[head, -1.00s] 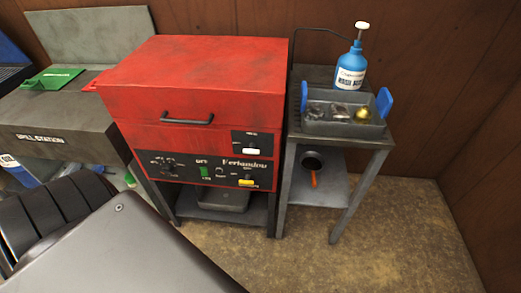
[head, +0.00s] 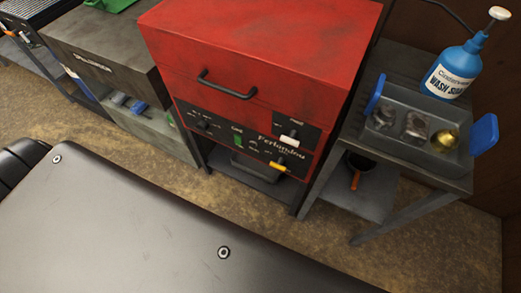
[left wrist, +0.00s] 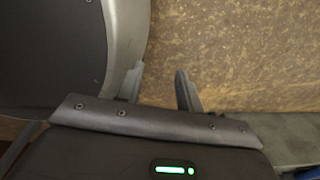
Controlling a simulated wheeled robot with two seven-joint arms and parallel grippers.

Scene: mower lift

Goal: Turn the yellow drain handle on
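A yellow handle (head: 278,166) sits low on the right side of the black front panel (head: 240,143) of a red machine (head: 255,50). It looks about level, and the lettering beside it is too small to read. A white handle (head: 289,140) sits just above it. In the left wrist view, the two fingers of my left gripper (left wrist: 160,85) are apart with nothing between them, over bare floor (left wrist: 230,60). The yellow handle is not in that view. Neither gripper shows in the head view.
A grey side table (head: 405,160) right of the machine holds a grey tray (head: 395,145) with small items and a blue soap bottle (head: 455,68). A pan with an orange handle (head: 355,180) is on its lower shelf. A grey station (head: 100,50) stands left. Floor is free in front.

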